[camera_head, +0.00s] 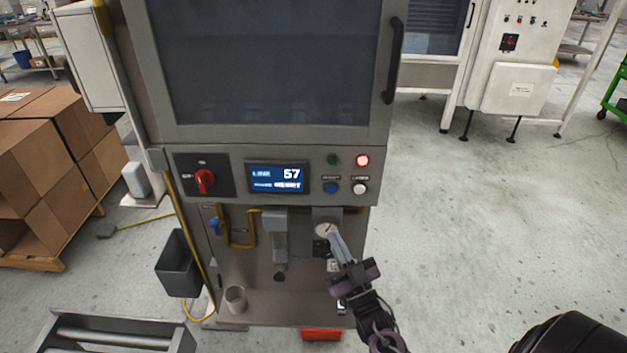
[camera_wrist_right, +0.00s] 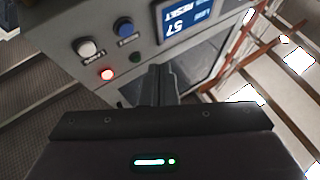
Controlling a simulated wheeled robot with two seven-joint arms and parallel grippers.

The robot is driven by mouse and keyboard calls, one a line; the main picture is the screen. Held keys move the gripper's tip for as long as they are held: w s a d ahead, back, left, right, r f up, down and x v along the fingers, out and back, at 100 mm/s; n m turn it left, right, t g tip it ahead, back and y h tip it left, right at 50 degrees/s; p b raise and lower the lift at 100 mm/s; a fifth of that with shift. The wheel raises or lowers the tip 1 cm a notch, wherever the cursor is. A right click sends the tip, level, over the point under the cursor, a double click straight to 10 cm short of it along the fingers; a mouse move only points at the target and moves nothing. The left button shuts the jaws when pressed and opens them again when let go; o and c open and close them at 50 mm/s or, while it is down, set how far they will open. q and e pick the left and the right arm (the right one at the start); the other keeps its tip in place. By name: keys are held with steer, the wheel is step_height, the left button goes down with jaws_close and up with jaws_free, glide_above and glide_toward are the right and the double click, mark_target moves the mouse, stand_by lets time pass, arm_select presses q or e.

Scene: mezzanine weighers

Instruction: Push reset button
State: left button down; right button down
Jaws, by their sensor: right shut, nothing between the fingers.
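The control panel (camera_head: 226,182) is on the front of a grey machine. It has a blue button (camera_head: 330,188), a white button (camera_head: 360,188), a dark green button (camera_head: 332,160) and a lit red one (camera_head: 362,160). Their labels are too small to read surely. A display (camera_head: 277,178) beside them reads 57. My right gripper (camera_head: 335,236) is shut and empty, below the buttons in the head view. The right wrist view shows the panel upside down, with the blue button (camera_wrist_right: 123,26) and white button (camera_wrist_right: 86,47) beyond the shut fingers (camera_wrist_right: 160,84). Contact with any button is not visible.
A red rotary switch (camera_head: 204,181) is at the panel's left. A round gauge (camera_head: 324,230), a yellow pipe (camera_head: 237,243) and a door handle (camera_head: 393,62) stick out from the machine. Cardboard boxes (camera_head: 45,150) are stacked at left.

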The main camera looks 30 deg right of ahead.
mark_target(331, 189)
steer(key=r, duration=0.2)
steer(key=r+t, duration=0.1)
steer(key=shift+w+a+r, duration=0.2)
steer(key=shift+a+r, duration=0.05)
steer(key=shift+a, duration=0.05)
steer(key=shift+w+d+b, duration=0.65)
steer(key=shift+w+d, duration=0.1)
steer(key=shift+w, duration=0.5)
steer(key=shift+w+d+b, duration=0.6)
steer(key=shift+w+d, duration=0.15)
steer(key=shift+w, duration=0.55)
steer(key=shift+w+d+b, duration=0.65)
steer(key=shift+w+d, duration=0.1)
steer(key=shift+w, duration=0.5)
steer(key=shift+w, duration=0.1)
steer(key=shift+w+d, duration=0.2)
steer(key=shift+w, duration=0.1)
